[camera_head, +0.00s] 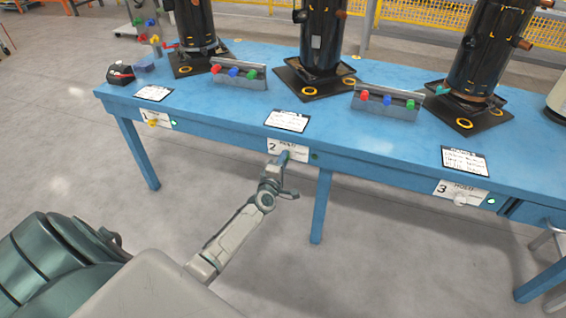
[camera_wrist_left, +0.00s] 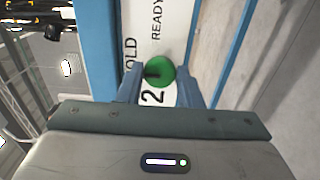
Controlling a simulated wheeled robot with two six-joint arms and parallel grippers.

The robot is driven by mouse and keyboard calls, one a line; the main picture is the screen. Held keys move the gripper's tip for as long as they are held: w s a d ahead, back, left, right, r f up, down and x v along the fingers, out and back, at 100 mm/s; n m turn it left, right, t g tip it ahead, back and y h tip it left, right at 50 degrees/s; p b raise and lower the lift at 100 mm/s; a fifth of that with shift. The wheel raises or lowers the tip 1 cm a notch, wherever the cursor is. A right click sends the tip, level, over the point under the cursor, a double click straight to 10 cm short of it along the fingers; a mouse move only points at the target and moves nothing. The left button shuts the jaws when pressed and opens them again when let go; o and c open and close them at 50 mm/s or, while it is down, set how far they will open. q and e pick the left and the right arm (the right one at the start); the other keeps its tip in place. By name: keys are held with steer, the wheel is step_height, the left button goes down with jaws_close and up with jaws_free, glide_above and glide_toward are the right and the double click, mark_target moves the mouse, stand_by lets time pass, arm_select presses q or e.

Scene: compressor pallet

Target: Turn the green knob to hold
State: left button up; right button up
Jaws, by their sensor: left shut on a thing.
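The green knob (camera_wrist_left: 162,72) is on the white label panel (camera_head: 288,150) marked 2, on the front edge of the blue table. In the left wrist view a dark mark on the knob points left, toward the partly hidden word HOLD; READY runs upward in the picture above the knob. My left gripper (camera_head: 284,162) reaches the panel from the front, and its fingers (camera_wrist_left: 160,88) are shut on the knob from both sides. In the head view the gripper hides most of the knob. My right gripper is not in view.
Panel 1 with a yellow knob (camera_head: 153,123) is at the left, and panel 3 with a whitish knob (camera_head: 460,199) at the right. Black compressors (camera_head: 321,40) and button boxes (camera_head: 388,101) stand on the blue table (camera_head: 225,111). A table leg (camera_head: 320,207) is near my arm.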

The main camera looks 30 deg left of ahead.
arm_select(q)
steer(key=shift+f, duration=0.1)
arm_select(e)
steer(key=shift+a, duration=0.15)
arm_select(q)
steer(key=o, duration=1)
steer(key=shift+c, duration=0.2)
steer(key=shift+s, duration=0.1)
steer(key=p+v, duration=0.2)
steer(key=v, duration=0.8)
steer(key=shift+s, duration=0.3)
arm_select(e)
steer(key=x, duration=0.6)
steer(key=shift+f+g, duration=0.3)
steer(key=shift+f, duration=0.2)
arm_select(q)
steer(key=shift+d, duration=0.15)
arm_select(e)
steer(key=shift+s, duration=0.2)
